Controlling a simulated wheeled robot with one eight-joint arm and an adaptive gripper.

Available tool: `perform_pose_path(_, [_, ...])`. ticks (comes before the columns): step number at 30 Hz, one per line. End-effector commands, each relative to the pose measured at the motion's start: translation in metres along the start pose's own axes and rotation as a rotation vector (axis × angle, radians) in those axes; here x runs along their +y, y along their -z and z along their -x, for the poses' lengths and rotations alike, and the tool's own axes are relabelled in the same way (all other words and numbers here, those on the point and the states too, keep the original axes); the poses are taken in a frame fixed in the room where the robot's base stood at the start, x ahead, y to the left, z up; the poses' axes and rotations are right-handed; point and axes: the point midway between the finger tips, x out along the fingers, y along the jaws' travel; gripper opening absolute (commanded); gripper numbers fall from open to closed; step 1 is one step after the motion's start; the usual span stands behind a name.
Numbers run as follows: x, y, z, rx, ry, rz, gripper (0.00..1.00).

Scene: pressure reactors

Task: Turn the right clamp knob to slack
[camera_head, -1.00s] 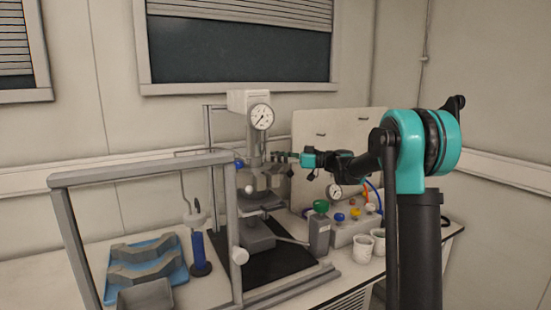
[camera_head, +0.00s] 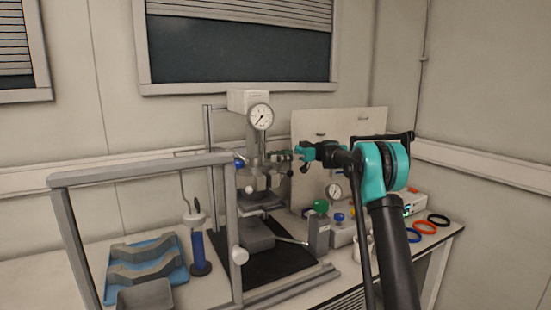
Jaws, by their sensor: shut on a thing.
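The reactor (camera_head: 258,150) stands in the middle of the bench, a grey metal column with a round dial gauge (camera_head: 261,116) at its top. My arm reaches in from the right. My gripper (camera_head: 279,157) is at the right side of the reactor, below the gauge, and is shut on the right clamp knob. A blue knob (camera_head: 239,163) shows on the reactor's left side.
A grey frame (camera_head: 145,168) stands in front on the left. A blue tray (camera_head: 116,290) with grey parts lies behind it. A green knob (camera_head: 321,206) stands right of the reactor. Coloured rings (camera_head: 425,227) lie on the bench's right end.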

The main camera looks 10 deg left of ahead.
Motion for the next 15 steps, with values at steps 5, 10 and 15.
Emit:
perform_pose_path(5, [-0.0002, -0.0001, 0.0001, 0.000, 0.015, 0.000, 0.06])
perform_pose_path(10, [-0.0003, 0.0000, 0.0001, 0.000, 0.016, 0.000, 0.06])
perform_pose_path(15, [-0.0002, 0.0000, 0.0001, 0.000, 0.015, 0.000, 0.36])
